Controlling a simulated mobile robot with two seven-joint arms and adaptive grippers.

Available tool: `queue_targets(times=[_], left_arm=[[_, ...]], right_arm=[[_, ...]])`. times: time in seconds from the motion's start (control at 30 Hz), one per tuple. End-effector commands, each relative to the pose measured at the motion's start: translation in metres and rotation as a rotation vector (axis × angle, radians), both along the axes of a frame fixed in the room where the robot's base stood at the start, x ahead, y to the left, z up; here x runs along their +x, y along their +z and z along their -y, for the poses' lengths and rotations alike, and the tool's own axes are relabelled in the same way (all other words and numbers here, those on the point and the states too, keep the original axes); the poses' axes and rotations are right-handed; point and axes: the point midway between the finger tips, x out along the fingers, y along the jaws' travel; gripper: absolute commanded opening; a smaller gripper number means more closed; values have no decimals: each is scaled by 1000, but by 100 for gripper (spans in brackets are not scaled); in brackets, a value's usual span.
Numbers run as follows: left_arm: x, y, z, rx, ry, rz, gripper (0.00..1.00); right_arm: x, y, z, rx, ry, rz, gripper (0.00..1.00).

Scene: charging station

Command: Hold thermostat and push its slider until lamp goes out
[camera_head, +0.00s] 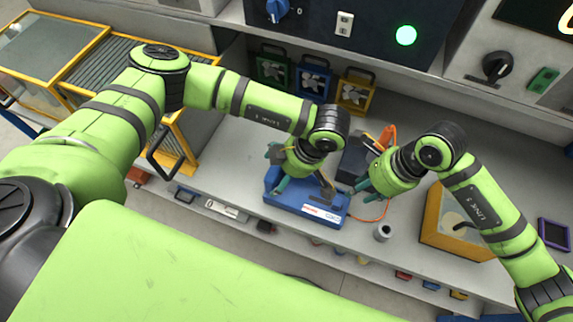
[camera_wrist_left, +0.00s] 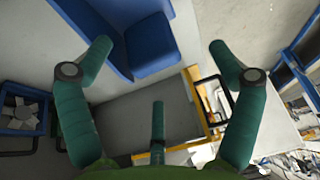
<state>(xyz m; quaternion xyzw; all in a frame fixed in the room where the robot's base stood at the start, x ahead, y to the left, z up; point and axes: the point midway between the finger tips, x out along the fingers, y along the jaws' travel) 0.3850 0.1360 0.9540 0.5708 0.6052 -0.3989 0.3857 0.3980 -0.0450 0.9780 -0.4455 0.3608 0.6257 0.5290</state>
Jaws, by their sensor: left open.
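A blue box-like device (camera_head: 318,207) with white labels lies on the grey bench; I cannot tell whether it is the thermostat, and no slider is distinct. The round green lamp (camera_head: 406,35) on the dark panel is lit. My left gripper (camera_head: 302,185) is over the blue device, with teal fingers spread. In the left wrist view the left gripper (camera_wrist_left: 157,80) is open and empty, and blue parts (camera_wrist_left: 150,45) show beyond its fingers. My right gripper (camera_head: 368,184) is right of the blue device, near the dark box; its fingertips are partly hidden.
A dark box (camera_head: 354,160) with an orange cable stands behind the grippers. A small grey cylinder (camera_head: 383,232) and a yellow-sided box (camera_head: 445,235) are at right. Blue (camera_head: 312,82) and yellow (camera_head: 354,97) framed units stand at the back. Yellow-framed racks (camera_head: 105,65) are at left.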

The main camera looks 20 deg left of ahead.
Motion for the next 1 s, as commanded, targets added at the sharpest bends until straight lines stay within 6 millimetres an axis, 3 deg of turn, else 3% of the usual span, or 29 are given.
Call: queue_targets(times=[0.17,0.6,0.97,1.0], left_arm=[[10,-1,-2,2,-48,44,91],[11,-53,-23,1,-44,43,91],[11,-59,-25,-1,-45,43,91],[11,-59,-25,-1,-45,43,79]], right_arm=[[0,0,0,0,0,0,39],[0,0,0,0,0,0,39],[0,0,0,0,0,0,39],[0,0,0,0,0,0,39]])
